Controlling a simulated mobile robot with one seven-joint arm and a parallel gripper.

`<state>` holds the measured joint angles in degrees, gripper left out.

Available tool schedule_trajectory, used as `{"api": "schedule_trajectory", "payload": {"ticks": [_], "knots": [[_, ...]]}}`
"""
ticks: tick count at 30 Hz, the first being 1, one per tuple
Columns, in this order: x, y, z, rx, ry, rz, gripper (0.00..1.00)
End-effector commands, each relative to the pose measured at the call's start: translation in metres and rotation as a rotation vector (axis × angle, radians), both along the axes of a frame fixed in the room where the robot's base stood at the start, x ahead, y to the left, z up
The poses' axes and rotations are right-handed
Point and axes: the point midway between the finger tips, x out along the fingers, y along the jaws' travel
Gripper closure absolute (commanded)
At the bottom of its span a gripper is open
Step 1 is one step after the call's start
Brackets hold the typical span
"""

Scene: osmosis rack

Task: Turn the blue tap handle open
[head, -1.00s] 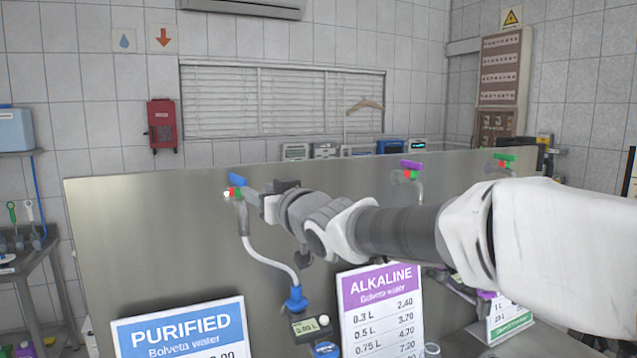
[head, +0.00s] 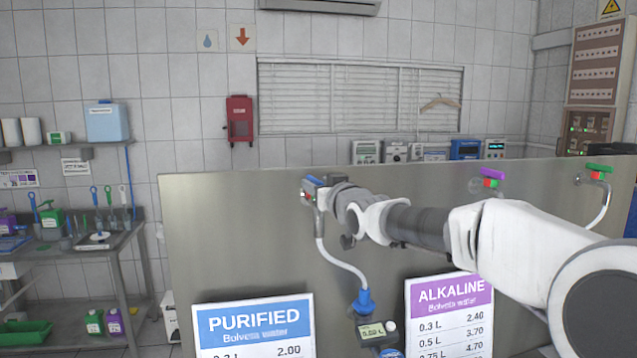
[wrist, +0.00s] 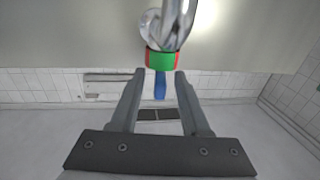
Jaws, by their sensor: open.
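The blue tap handle (head: 312,181) sits on top of the purified-water tap, at the upper left of the steel panel in the head view. In the wrist view the blue handle (wrist: 160,88) sticks out between the two fingers of my gripper (wrist: 161,74). The fingers are open, one on each side of it, with a visible gap on both sides. A green and red band (wrist: 161,60) and the shiny tap pipe (wrist: 172,22) lie just beyond the fingertips. In the head view my gripper partly covers the handle and tap.
The steel panel (head: 235,240) stands behind the tap. A white hose (head: 343,262) runs down to a blue nozzle (head: 363,301). Price signs for purified (head: 254,325) and alkaline (head: 450,312) stand below. Purple (head: 491,173) and green (head: 598,168) tap handles are farther right.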

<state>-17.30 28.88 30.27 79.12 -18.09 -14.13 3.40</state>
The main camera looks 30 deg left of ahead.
Motion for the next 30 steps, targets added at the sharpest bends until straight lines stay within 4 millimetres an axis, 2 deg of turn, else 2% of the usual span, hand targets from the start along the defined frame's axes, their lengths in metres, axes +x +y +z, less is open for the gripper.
{"api": "schedule_trajectory", "payload": {"ticks": [6,12,14,22,30], "knots": [[0.0002,-0.0001,-0.0001,0.000,0.000,0.000,0.56],[0.0000,-0.0003,0.0001,0.000,0.000,0.000,0.92],[0.0000,-0.0003,0.0001,0.001,-0.001,0.000,1.00],[0.0000,-0.0003,-0.0001,0.001,-0.001,-0.001,1.00],[0.0004,0.0019,-0.0088,-0.005,-0.003,-0.039,1.00]]}}
